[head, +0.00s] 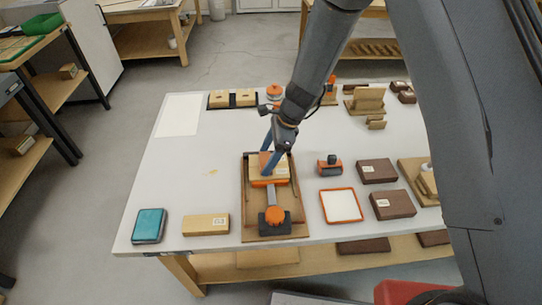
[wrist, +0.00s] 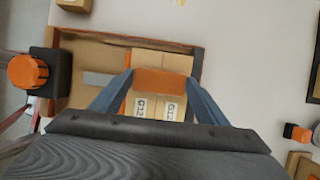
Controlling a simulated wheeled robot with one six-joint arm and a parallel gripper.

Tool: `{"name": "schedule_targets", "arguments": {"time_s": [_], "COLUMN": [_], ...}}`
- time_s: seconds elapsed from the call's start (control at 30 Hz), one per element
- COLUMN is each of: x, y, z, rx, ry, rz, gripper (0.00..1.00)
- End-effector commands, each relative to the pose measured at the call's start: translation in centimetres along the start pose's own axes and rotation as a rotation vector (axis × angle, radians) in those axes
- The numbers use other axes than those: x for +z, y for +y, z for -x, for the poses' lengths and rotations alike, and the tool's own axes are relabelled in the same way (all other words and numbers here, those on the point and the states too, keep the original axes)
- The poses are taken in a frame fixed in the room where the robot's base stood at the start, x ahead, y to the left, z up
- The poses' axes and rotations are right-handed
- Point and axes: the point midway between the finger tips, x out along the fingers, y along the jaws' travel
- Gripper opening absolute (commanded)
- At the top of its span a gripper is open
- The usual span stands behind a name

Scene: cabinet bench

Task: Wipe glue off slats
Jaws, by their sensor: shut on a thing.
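Pale wooden slats (head: 281,171) lie in a brown wooden jig (head: 252,224) near the middle of the bench. In the wrist view the slats (wrist: 146,108) show printed labels, partly hidden by my gripper. My gripper (head: 268,172) reaches down over the slats. Its blue fingers are shut on an orange-brown pad (wrist: 160,82), which looks to be on or just above the slats; contact is hard to tell. No glue can be made out on the slats. A black clamp with an orange knob (head: 274,215) sits at the jig's near end.
A teal-topped box (head: 149,226) and a labelled wooden block (head: 206,224) lie left of the jig. An orange-rimmed white tray (head: 341,205), an orange-and-black tool (head: 330,166) and dark brown blocks (head: 392,204) lie right. The bench's left middle is mostly clear.

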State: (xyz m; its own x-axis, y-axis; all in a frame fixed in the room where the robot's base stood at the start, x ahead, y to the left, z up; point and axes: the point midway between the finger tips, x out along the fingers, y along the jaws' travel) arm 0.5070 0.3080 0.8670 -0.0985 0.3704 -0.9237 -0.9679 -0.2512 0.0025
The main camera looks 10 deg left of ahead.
Motion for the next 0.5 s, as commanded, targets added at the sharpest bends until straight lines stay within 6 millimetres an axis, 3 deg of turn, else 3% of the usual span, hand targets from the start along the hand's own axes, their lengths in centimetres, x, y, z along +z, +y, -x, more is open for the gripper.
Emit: {"name": "schedule_targets", "arguments": {"time_s": [0.5], "x": [1.8], "y": [-0.1], "z": [-0.8], "rx": [-0.002], "ry": [0.0], "rz": [0.002], "gripper": [0.5]}}
